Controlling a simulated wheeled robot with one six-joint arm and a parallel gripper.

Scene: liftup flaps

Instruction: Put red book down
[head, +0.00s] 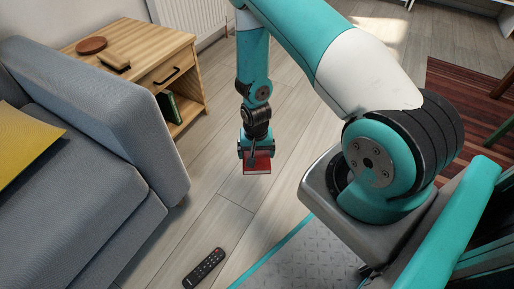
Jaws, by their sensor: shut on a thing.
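The red book (257,164) shows in the head view, just below the end of my arm. My gripper (256,153) is shut on the red book and points down. The book appears to be above the wooden floor (208,225), between the grey sofa and my base. I cannot tell how high it is, or whether it touches the floor. The gripper covers the back part of the book.
A wooden side table (140,55) stands at the back left, with round and oblong brown items on top and a green book (167,107) inside. A grey sofa (85,165) is at left. A black remote (204,268) lies on the floor. A radiator (188,15) is behind.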

